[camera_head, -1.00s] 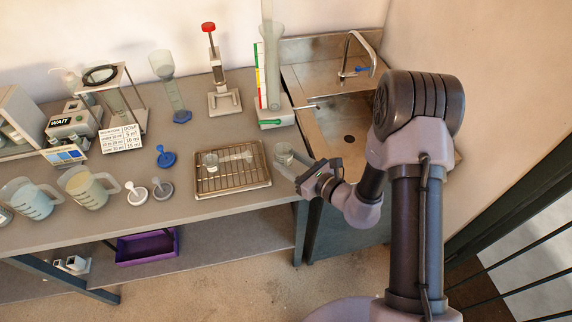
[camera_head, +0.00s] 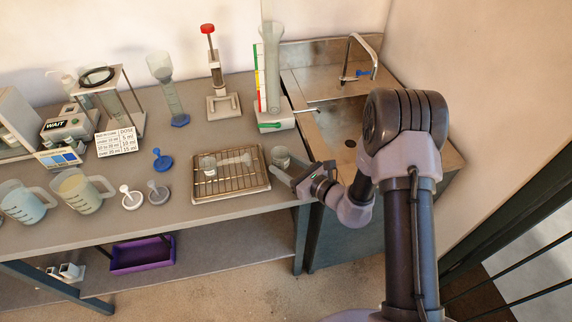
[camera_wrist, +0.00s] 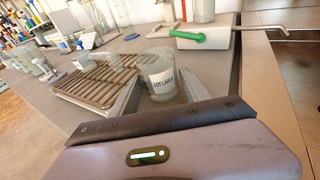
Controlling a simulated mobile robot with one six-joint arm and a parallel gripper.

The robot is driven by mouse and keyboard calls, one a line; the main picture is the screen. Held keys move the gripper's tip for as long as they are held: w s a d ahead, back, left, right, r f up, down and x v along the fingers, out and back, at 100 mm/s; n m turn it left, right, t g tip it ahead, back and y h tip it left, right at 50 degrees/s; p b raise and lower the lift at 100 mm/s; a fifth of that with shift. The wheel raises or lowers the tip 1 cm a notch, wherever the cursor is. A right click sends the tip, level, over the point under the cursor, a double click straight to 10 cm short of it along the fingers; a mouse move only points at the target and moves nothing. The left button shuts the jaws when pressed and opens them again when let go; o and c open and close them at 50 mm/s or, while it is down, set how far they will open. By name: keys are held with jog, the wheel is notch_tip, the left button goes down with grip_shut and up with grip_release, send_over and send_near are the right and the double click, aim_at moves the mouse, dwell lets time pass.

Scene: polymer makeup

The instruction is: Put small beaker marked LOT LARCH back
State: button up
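The small clear beaker (camera_wrist: 161,82) labelled LOT LARCH stands upright in the wrist view. In the head view the beaker (camera_head: 280,156) is on the bench right of the wire rack, close to the sink. My gripper (camera_wrist: 158,88) is open, with one finger on each side of the beaker. Narrow gaps seem to show between the fingers and the glass; contact cannot be told. In the head view my gripper (camera_head: 290,170) reaches the beaker from the front right.
A wire rack on a tray (camera_head: 205,188) holds clear glassware (camera_head: 209,165). Behind the beaker is a white base with a green lever (camera_head: 270,126) and a tall cylinder (camera_head: 271,70). The sink (camera_head: 335,125) lies right.

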jog(key=shift+r, duration=0.3)
jog(key=p+v, duration=0.3)
jog(key=v, duration=0.8)
jog(key=shift+d+f, duration=0.1)
jog(key=shift+d, duration=0.05)
jog(key=shift+s+d+r, duration=0.1)
jog(key=shift+s+r, duration=0.15)
jog(key=s+a+r+n+g+y, duration=0.2)
jog(key=s+a+r+n+g, duration=0.25)
jog(key=r, duration=0.25)
jog(key=s+a+r+n+g+y, duration=0.1)
jog(key=s+a+r+n+g, duration=0.2)
jog(key=r+n, duration=0.25)
jog(key=s+r+n+g+h, duration=0.35)
jog(key=s+r+n, duration=0.3)
jog(key=s, duration=0.35)
jog(key=s+d+r+n+t+h, duration=0.2)
jog(key=d+n+t+h, duration=0.1)
jog(key=d, duration=0.3)
jog(key=s+d+r+n+t+h, duration=0.2)
jog(key=d+r+n+t+h, duration=0.1)
jog(key=d+h, duration=0.2)
jog(key=shift+s+d+r+h, duration=0.3)
jog(key=shift+s+d+h, duration=0.05)
jog(key=shift+d, duration=0.1)
